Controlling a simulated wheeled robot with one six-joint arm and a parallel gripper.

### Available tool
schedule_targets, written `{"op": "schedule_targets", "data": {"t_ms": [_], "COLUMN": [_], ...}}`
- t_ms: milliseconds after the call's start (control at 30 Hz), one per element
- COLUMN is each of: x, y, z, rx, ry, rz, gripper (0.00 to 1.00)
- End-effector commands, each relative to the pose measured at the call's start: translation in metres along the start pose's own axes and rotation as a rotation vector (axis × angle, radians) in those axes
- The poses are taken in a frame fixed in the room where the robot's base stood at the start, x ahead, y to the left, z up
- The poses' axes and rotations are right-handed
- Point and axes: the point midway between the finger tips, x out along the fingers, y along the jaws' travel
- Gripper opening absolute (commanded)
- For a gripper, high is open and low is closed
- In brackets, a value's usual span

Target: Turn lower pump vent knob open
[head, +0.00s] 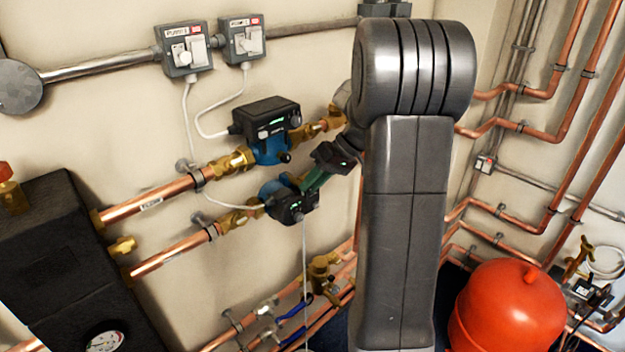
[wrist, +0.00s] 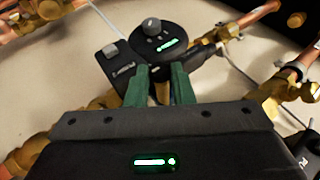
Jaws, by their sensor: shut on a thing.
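The lower pump (head: 279,190) has a blue body and a black control box, and sits on the lower copper pipe. In the wrist view, a black pump face (wrist: 146,46) with a grey dial (wrist: 151,25) and green lights lies just beyond the fingertips. My gripper (head: 308,183) reaches the lower pump from the right. Its green fingers, seen in the wrist view (wrist: 160,72), are closed at the pump around a small dark part, taken as the vent knob. The fingers mostly hide that knob, and its turn position cannot be told.
The upper pump (head: 271,150) sits close above on its own pipe. Two grey switch boxes (head: 187,52) hang on the wall with white cables. Brass valves (head: 320,268) and pipes lie below. A red vessel (head: 515,310) stands at right. My arm hides the middle.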

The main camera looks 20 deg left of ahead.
Motion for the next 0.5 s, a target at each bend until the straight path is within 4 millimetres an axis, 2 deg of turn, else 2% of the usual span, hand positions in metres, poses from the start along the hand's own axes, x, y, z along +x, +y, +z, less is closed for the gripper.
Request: {"op": "schedule_targets", "data": {"t_ms": [467,500], "x": [-0.0004,-0.0004], "y": [0.0003,0.0003], "z": [-0.0006,-0.0006], "rx": [0.007,0.007], "ry": [0.002,0.002], "rz": [-0.015,-0.015], "gripper": [0.0,0.27]}}
